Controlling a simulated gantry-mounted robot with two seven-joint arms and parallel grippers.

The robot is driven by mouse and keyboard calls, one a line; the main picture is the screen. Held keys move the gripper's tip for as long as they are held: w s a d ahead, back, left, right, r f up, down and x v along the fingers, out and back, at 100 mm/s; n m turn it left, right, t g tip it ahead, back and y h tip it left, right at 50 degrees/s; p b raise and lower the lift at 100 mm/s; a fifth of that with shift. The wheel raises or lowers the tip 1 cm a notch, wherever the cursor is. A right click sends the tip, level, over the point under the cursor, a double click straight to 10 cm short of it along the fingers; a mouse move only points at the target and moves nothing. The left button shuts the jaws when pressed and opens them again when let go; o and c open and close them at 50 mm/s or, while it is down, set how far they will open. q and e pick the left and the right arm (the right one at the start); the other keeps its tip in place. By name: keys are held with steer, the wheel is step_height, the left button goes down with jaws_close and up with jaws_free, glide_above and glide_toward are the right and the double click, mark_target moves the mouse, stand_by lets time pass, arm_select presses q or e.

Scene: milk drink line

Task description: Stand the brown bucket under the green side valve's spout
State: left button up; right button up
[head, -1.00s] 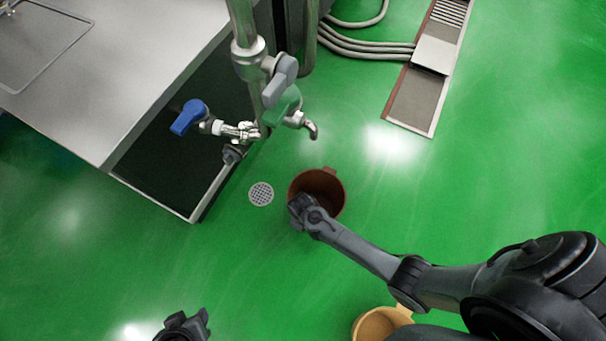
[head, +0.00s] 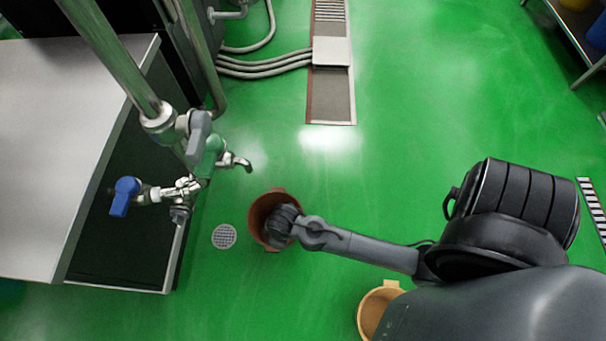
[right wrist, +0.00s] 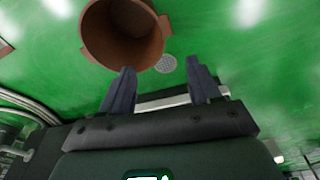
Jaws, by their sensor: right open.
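The brown bucket (head: 262,209) stands upright on the green floor, in front of and slightly right of the green side valve (head: 208,157). The valve's spout (head: 241,162) points right and down, above the floor. My right gripper (head: 279,226) is at the bucket's near right side in the head view and covers part of its rim. In the right wrist view the bucket (right wrist: 124,34) shows beyond the open fingers (right wrist: 158,92), with nothing between them. I cannot tell whether a finger touches the bucket. My left gripper is not in view.
A floor drain (head: 223,236) lies left of the bucket. A blue-handled valve (head: 125,196) and steel counter (head: 60,150) are at the left. A tan bucket (head: 372,312) stands near my right arm.

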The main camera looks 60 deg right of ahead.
steer(key=s+d+r+m+t, duration=0.1)
steer(key=s+d+r, duration=0.1)
steer(key=r, duration=0.5)
steer(key=s+d+r, duration=0.1)
steer(key=s+r, duration=0.4)
steer(key=r, duration=0.3)
steer(key=shift+d+r+m+t, duration=0.2)
steer(key=shift+d+m+t, duration=0.2)
steer(key=shift+r, duration=0.1)
step_height(320, 180, up, 59)
steer(key=p, duration=5.9)
step_height(320, 180, down, 48)
steer(key=b, duration=4.7)
steer(key=shift+r, duration=0.25)
steer(key=shift+r, duration=0.1)
